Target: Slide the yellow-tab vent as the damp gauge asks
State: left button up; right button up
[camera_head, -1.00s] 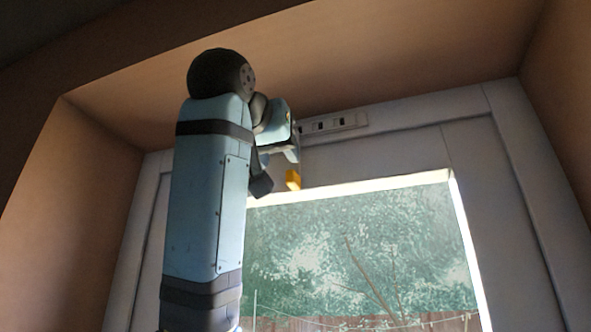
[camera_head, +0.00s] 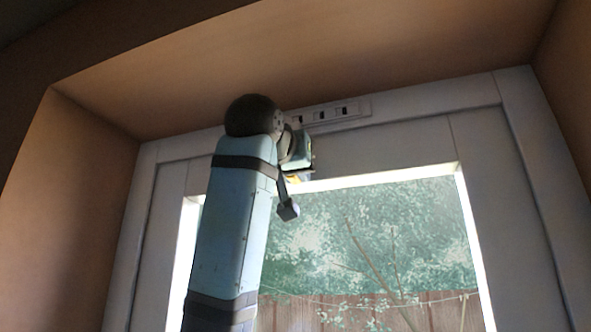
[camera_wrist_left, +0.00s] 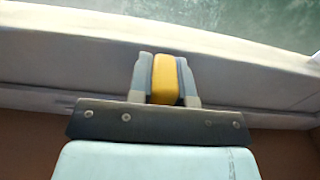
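The yellow tab (camera_wrist_left: 165,79) stands between the two grey fingers of my left gripper (camera_wrist_left: 166,80) in the left wrist view. Both fingers lie close against its sides, with no clear gap. I see no damp gauge in either view. My right gripper is out of view.
The pale window frame (camera_head: 400,142) surrounds a glass pane (camera_head: 400,230) with a tree and fence outside. The brown plaster overhang (camera_head: 330,60) lies close above my left wrist. Brown side walls (camera_head: 70,200) flank the recess. The frame right of the gripper is clear.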

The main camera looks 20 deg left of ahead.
pick_arm(q)
grip_shut()
jog(key=shift+d+f+b, duration=0.1)
jog(key=shift+d+b, duration=0.2)
jog(key=shift+d, duration=0.3)
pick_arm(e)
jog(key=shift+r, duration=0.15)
pick_arm(q)
jog(key=shift+o, duration=2.2)
grip_release()
jog(key=shift+o, duration=1.1)
jog(key=shift+d, duration=0.25)
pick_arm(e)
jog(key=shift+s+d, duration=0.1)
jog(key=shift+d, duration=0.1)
pick_arm(q)
jog(key=shift+s, duration=0.1)
